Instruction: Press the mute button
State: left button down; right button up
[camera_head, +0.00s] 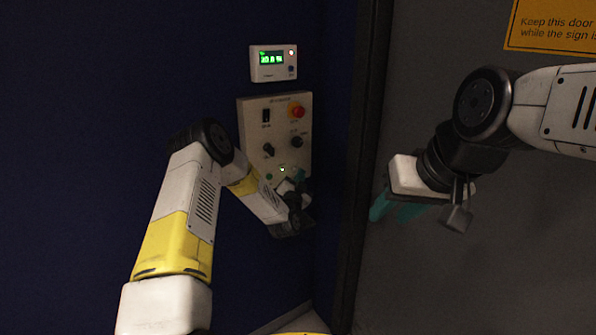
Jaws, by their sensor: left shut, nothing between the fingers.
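A pale control panel (252,128) is on the dark blue wall. It has a red mushroom button (297,111), a black rocker switch (266,115), dark knobs, a lit whitish-green button (282,169) and a small green one (269,177). Labels are too small to read, so I cannot tell which is the mute button. My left gripper (298,176) is shut and empty at the panel's lower right, covering that corner. I cannot tell whether it touches the panel. My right gripper (393,213), with teal fingers, hangs in front of the grey door, away from the panel. Its opening is unclear.
The grey door (450,280) bears an orange sign (552,26). Space left of the panel is clear.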

dwell(0.7)
pick_arm(q)
jog(key=shift+w+a, duration=0.25)
jog(key=shift+w, duration=0.1)
jog(key=shift+w+a, duration=0.25)
jog(key=shift+w, duration=0.05)
dwell(0.8)
jog(key=shift+s+d, duration=0.45)
jog(key=shift+s, duration=0.2)
jog(key=s+d, duration=0.1)
jog(key=s, duration=0.1)
jog(key=s+d, duration=0.2)
dwell(0.5)
jog(key=shift+r, duration=0.15)
dwell(0.3)
